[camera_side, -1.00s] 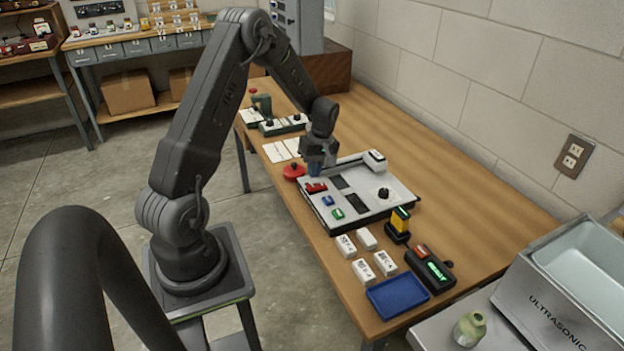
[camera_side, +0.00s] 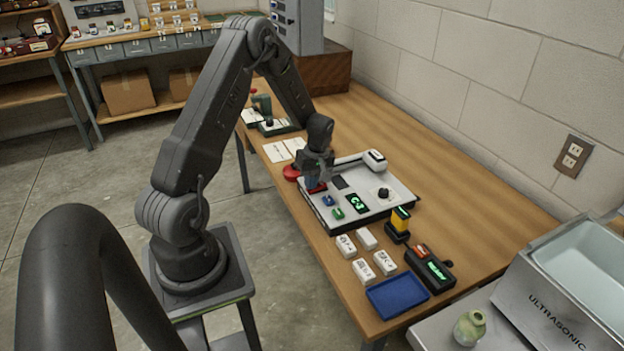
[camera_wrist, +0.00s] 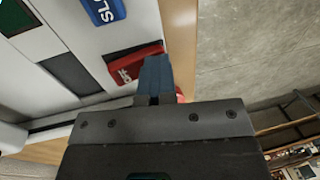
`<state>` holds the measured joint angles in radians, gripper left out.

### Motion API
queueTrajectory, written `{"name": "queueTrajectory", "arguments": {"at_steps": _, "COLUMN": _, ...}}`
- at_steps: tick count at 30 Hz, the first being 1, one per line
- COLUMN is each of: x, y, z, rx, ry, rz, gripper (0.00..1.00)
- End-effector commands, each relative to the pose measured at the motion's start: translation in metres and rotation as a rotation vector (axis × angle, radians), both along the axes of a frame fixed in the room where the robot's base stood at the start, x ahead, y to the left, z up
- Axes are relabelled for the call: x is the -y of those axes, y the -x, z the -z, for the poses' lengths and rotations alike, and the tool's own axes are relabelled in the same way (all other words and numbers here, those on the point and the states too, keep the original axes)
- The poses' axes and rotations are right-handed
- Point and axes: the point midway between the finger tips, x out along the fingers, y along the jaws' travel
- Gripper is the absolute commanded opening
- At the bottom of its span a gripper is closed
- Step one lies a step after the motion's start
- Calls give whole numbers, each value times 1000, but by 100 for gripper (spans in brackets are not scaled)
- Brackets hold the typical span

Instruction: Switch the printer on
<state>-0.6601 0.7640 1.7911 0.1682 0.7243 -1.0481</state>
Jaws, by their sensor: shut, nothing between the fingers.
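The printer (camera_side: 378,212) is a flat white panel unit on the wooden bench. It carries a red switch (camera_side: 317,189), a blue button (camera_side: 328,201), a green button (camera_side: 338,213), a black knob (camera_side: 383,193) and a display (camera_side: 356,203) lit green, seemingly reading "C-3". My gripper (camera_side: 313,183) is shut and empty, pointing down with its fingertips at the red switch. In the wrist view, the blue fingers (camera_wrist: 155,75) overlap the outer end of the red switch (camera_wrist: 135,66) and hide part of it; contact looks likely. The blue button (camera_wrist: 103,10) is nearby.
A yellow-black device (camera_side: 399,224), several white labelled blocks (camera_side: 363,271), a black unit with a green display (camera_side: 430,268) and a blue tray (camera_side: 397,297) stand at the front. The bench's right side is clear.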

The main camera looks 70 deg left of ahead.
Motion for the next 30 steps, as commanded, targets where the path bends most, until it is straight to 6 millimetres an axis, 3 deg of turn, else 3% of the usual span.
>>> {"name": "queueTrajectory", "arguments": {"at_steps": 1, "x": 1, "y": 12, "z": 13, "rx": -27, "ry": 11, "rz": 4, "gripper": 0}}
{"name": "queueTrajectory", "arguments": {"at_steps": 6, "x": 0, "y": 12, "z": 13, "rx": -27, "ry": 11, "rz": 2, "gripper": 0}}
{"name": "queueTrajectory", "arguments": {"at_steps": 22, "x": 1, "y": -5, "z": 6, "rx": -23, "ry": 9, "rz": 2, "gripper": 0}}
{"name": "queueTrajectory", "arguments": {"at_steps": 26, "x": 1, "y": -4, "z": -4, "rx": -21, "ry": 8, "rz": 1, "gripper": 0}}
{"name": "queueTrajectory", "arguments": {"at_steps": 30, "x": 0, "y": 4, "z": -29, "rx": -25, "ry": 7, "rz": 0, "gripper": 0}}
